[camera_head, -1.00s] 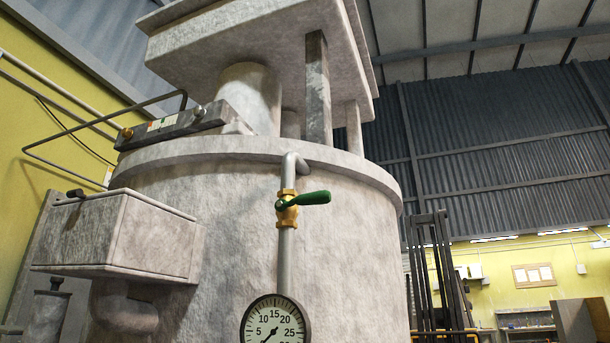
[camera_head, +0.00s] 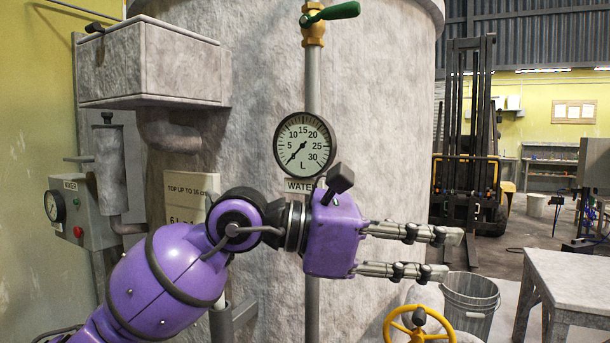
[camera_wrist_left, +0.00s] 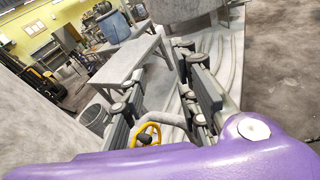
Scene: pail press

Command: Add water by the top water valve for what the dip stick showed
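The green lever (camera_head: 332,12) of the brass water valve (camera_head: 313,32) shows at the top edge of the head view, lying crosswise to the vertical pipe. Below it, the round water gauge (camera_head: 305,145) has its needle at the lower left, near zero. A sign (camera_head: 190,200) on the tank reads "TOP UP TO 16 cm" and a partly hidden "6 L" line; my arm covers part of it. My left gripper (camera_head: 447,254) is open and empty, pointing right, below and right of the gauge and apart from the valve. My right gripper is not in view.
A yellow handwheel (camera_head: 419,325) is just below my left gripper. A grey pail (camera_head: 470,307) and a grey table (camera_head: 575,272) stand at right. A mixer panel (camera_head: 88,215) is at left. A forklift (camera_head: 470,150) stands behind. A blue tub (camera_wrist_left: 113,27) shows in the wrist view.

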